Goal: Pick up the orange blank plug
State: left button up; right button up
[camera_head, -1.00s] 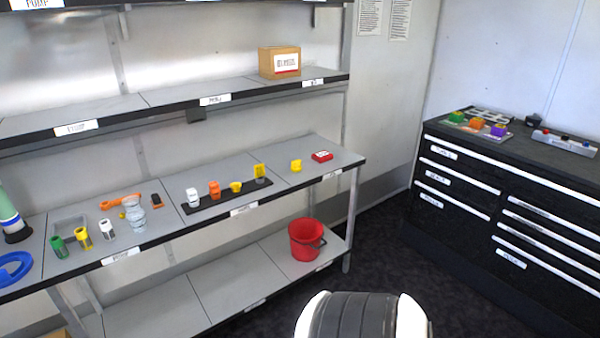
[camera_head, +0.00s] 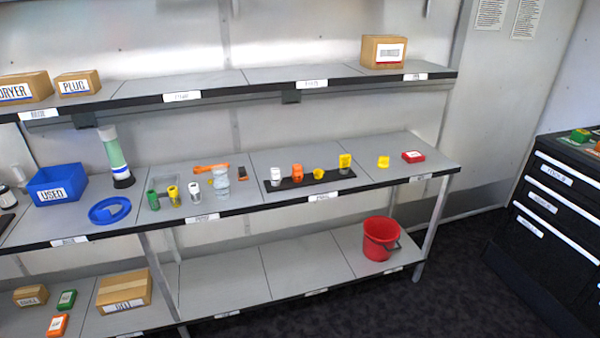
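Several orange things are in view, and I cannot tell for sure which is the orange blank plug. A small orange piece (camera_head: 297,172) stands upright on a black strip (camera_head: 320,179) on the middle shelf, between a white piece (camera_head: 275,176) and a yellow piece (camera_head: 318,174). An orange block with a white label (camera_head: 57,325) lies on the lower shelf at the left. An orange handled tool (camera_head: 211,168) lies behind a clear jar (camera_head: 221,182). Neither of my grippers is in view.
A red bucket (camera_head: 379,240) and a cardboard box (camera_head: 124,291) stand below. A black drawer cabinet (camera_head: 550,215) is at right. The lower shelf's middle is clear.

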aim_at(298, 169)
jog(key=i+j, duration=0.2)
jog(key=i, duration=0.25)
jog(key=i+j, duration=0.2)
jog(key=i, duration=0.25)
jog(key=i+j, duration=0.2)
jog(key=i, duration=0.2)
jog(key=l+z, duration=0.05)
